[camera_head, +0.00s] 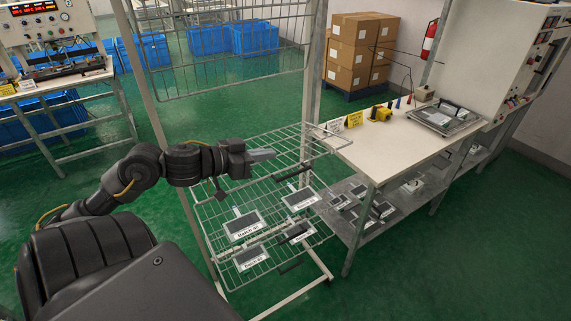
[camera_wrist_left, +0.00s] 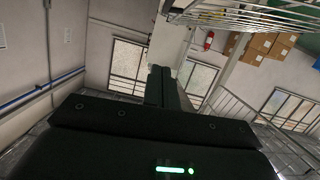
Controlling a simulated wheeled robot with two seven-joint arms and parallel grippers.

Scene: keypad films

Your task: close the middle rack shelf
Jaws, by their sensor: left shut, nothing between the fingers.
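The wire rack (camera_head: 186,209) stands in the middle of the head view. One wire panel (camera_head: 230,55) hangs upright at its top. Below it, several wire shelves lie flat. The uppermost flat one (camera_head: 312,133), apparently the middle shelf, is beside my left gripper and has a dark handle (camera_head: 292,172). Lower shelves hold labelled keypad films (camera_head: 243,225). My left gripper (camera_head: 264,155) is shut and empty, pointing right over the rack; I cannot tell whether it touches the wires. Its shut fingers show in the left wrist view (camera_wrist_left: 161,86), with wire grid at upper right. My right gripper is out of view.
A white workbench (camera_head: 383,150) with a yellow device (camera_head: 380,113) and a metal tray (camera_head: 445,118) stands close on the right. Stacked cartons (camera_head: 358,50) are behind it. Another bench (camera_head: 55,88) is at far left. Green floor is clear in front of the rack.

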